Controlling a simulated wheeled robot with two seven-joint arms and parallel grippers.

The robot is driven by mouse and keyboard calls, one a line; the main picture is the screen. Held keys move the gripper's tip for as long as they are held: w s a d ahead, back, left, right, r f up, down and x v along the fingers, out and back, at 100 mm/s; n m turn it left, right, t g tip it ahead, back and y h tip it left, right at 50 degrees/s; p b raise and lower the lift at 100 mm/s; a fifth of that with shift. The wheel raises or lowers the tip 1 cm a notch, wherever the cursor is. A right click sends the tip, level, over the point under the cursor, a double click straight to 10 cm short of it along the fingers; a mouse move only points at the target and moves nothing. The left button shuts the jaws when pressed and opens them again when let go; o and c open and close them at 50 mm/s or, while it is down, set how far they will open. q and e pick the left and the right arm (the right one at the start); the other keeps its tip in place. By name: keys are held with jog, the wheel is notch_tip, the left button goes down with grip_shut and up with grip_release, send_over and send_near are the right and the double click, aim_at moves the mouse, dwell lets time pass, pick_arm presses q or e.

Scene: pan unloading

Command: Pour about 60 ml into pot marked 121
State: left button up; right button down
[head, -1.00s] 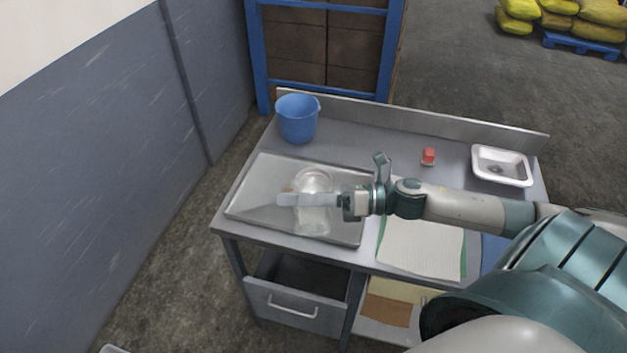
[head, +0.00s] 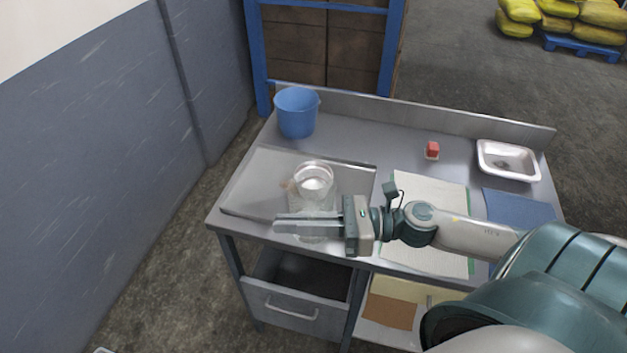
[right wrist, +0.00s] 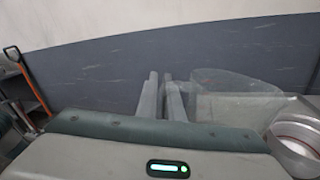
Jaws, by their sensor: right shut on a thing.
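A round, pale-rimmed pot (head: 314,172) stands toward the right side of the metal tray (head: 251,192). No number is readable on it. Its rim also shows in the right wrist view (right wrist: 297,140), at the lower right. My right gripper (head: 285,225) reaches in from the right, just in front of the pot. Its fingers are close together, shut on a clear vessel (head: 318,203), which overlaps the pot's front in the head view. The vessel also shows in the right wrist view (right wrist: 235,95), right of the fingers. Its grip point, tilt and contents are unclear. My left gripper is out of view.
A blue bucket (head: 297,115) stands at the back left of the bench. A red block (head: 432,149) and a white basin (head: 509,161) are at the back right. A pale mat (head: 430,190) and a blue mat (head: 515,204) lie right of the tray.

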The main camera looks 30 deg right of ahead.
jog(key=shift+s+a+f+n+b, duration=0.3)
jog(key=shift+s+f+n+b, duration=0.25)
jog(key=shift+n+b, duration=0.2)
jog(key=shift+s+a+f+n+b, duration=0.3)
jog(key=shift+s+f+n+b, duration=0.15)
jog(key=shift+n+b, duration=0.3)
